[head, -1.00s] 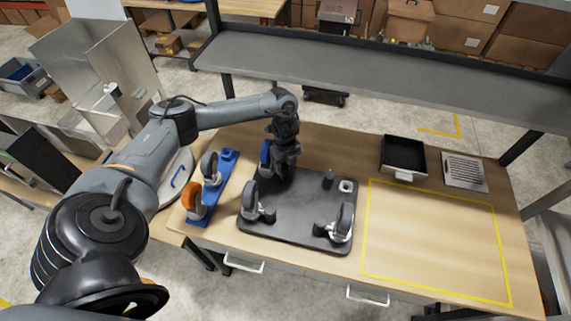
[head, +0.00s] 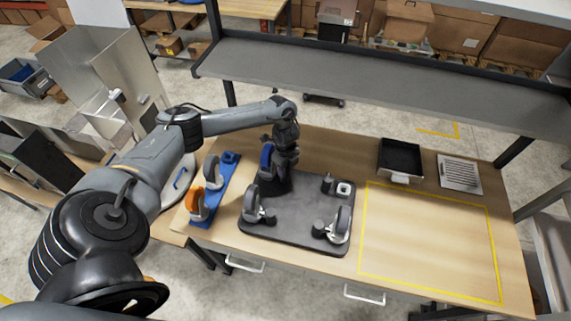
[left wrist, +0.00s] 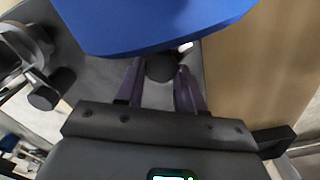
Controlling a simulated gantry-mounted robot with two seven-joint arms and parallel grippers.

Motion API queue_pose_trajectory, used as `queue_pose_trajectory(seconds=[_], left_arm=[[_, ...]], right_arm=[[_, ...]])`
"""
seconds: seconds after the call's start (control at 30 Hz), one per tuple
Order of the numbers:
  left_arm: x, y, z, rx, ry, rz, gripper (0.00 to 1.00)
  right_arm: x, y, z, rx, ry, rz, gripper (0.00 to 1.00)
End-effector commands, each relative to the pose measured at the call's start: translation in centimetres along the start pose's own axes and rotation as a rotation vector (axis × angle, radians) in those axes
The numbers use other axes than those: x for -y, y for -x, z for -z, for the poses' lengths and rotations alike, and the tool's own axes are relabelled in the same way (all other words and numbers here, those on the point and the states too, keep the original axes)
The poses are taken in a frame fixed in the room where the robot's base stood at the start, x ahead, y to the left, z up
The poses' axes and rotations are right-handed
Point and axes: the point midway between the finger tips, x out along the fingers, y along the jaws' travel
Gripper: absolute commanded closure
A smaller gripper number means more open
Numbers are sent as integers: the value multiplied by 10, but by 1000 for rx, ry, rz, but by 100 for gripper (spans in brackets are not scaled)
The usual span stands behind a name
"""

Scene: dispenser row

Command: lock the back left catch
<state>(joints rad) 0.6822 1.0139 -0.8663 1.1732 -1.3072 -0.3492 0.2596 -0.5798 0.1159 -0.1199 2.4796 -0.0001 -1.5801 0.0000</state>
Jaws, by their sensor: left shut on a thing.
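The dark base plate (head: 290,225) lies on the wooden table. At its back left corner stands a caster with a blue wheel (head: 266,158); this wheel fills the top of the left wrist view (left wrist: 150,22). My left gripper (head: 279,180) is down at this corner, just right of the blue wheel. In the left wrist view its two fingers (left wrist: 160,85) are closed on a dark round knob, the back left catch (left wrist: 160,68). My gripper hides the catch and most of the caster's foot in the head view. My right gripper is out of view.
Grey-wheeled casters stand at the plate's front left (head: 251,204) and front right (head: 343,224). The back right has an empty socket (head: 345,188) and a knob (head: 328,183). A blue rack (head: 229,165) holds grey and orange casters. A black tray (head: 400,158) sits behind the clear yellow-outlined area.

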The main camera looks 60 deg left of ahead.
Motion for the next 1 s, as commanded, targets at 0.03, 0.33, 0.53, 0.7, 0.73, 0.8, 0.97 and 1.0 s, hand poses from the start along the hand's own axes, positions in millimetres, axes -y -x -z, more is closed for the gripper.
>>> queue_pose_trajectory(seconds=[0.03, 0.33, 0.53, 0.7, 0.73, 0.8, 0.97, 1.0], left_arm=[[0, 6, 0, -1, 46, -3, 93], [1, 6, 1, -2, 332, -3, 93], [2, 6, 0, -2, 522, -3, 93], [3, 5, 0, -1, 683, -3, 93], [3, 5, 0, -1, 713, -3, 93], [3, 5, 0, -2, 779, -4, 93], [4, 5, -1, -1, 925, -4, 93], [4, 5, -1, -3, 960, -4, 93]], right_arm=[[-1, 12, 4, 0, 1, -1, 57], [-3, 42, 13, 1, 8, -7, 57], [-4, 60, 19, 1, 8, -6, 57], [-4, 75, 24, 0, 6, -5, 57], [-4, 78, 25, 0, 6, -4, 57], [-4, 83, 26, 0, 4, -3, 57], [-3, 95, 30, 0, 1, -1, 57], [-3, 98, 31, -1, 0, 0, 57]])
